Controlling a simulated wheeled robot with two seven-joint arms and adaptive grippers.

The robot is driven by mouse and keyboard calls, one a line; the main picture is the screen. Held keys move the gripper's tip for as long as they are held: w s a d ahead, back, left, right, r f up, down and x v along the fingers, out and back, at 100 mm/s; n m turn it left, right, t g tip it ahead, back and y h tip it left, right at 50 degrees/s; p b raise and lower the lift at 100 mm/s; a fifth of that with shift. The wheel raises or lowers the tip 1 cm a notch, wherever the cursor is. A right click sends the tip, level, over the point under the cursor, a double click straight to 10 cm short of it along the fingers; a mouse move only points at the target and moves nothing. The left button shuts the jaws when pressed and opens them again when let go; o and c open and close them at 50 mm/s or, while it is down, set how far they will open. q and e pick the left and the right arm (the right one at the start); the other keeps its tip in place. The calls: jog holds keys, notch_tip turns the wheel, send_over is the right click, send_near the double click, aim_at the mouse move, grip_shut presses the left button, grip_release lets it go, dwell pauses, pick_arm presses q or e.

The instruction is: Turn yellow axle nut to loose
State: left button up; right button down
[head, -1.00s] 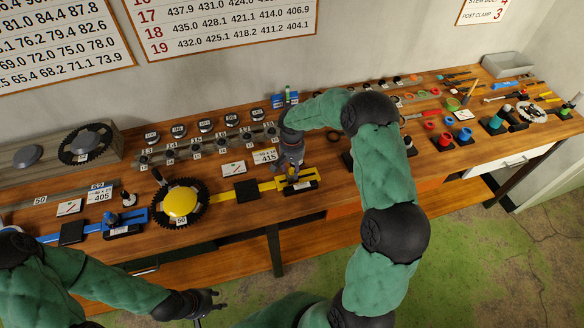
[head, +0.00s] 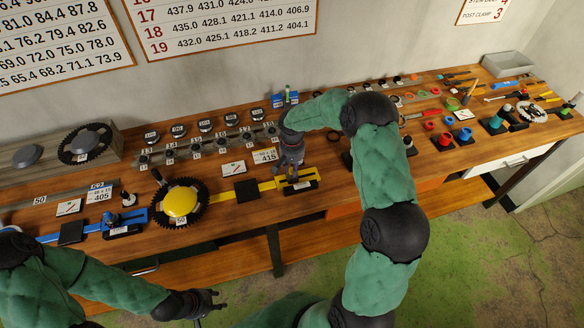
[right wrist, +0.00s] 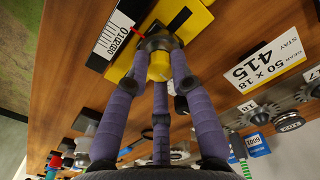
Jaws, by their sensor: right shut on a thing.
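The yellow axle nut (right wrist: 160,66) shows in the right wrist view, at the fingertips of my right gripper (right wrist: 162,50). The gripper's fingers are closed around the nut. In the head view my right gripper (head: 291,165) reaches down onto the right end of the yellow bar (head: 222,194), and the nut itself is mostly hidden there. A scale with a red pointer (right wrist: 112,33) lies beside the nut in the right wrist view. My left gripper (head: 214,299) hangs in front of the bench at the lower left, apart from everything, with its fingers apart.
A yellow-hubbed chainring (head: 181,203) sits at the bar's left end. A blue bar assembly (head: 110,224) lies further left. A card reading 415 (head: 266,157) stands behind my right gripper. Rows of sprockets and small parts fill the back of the bench. The front edge has narrow free room.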

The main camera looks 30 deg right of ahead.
jog(key=n, duration=0.2)
jog(key=shift+n+b, duration=0.35)
jog(key=shift+n, duration=0.05)
jog(key=n, duration=0.2)
jog(key=shift+n, duration=0.4)
jog(key=n, duration=0.5)
jog(key=shift+n, duration=0.3)
jog(key=c, duration=1.1)
grip_release()
jog(key=shift+o, duration=0.2)
jog(key=shift+r, duration=0.1)
notch_tip(320, 180, up, 12)
